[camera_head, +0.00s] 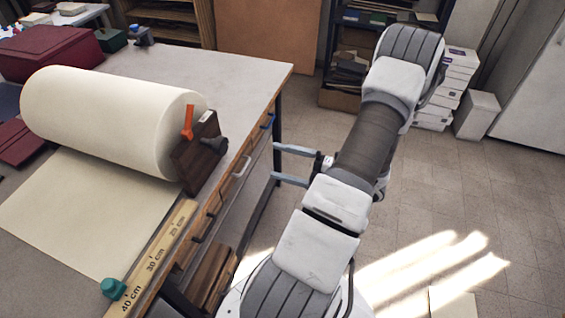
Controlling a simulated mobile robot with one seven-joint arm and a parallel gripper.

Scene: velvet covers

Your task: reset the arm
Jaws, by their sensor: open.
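My arm rises from the bottom middle of the head view, bends at the upper right and folds back. My gripper (283,165) shows to the left of the arm, partly hidden behind it. Its two grey fingers point left toward the workbench's right side and are spread apart. Nothing shows between them. The fingertips appear close to the bench's front legs and drawers in the picture; I cannot tell the exact distance.
The workbench (235,75) holds a large cream roll (100,115), a wooden ruler (150,265) and dark red boxes (50,50). A shelf (345,60), stacked white boxes (455,85) and a white bin (477,115) stand at the back. Floor at right is mostly clear.

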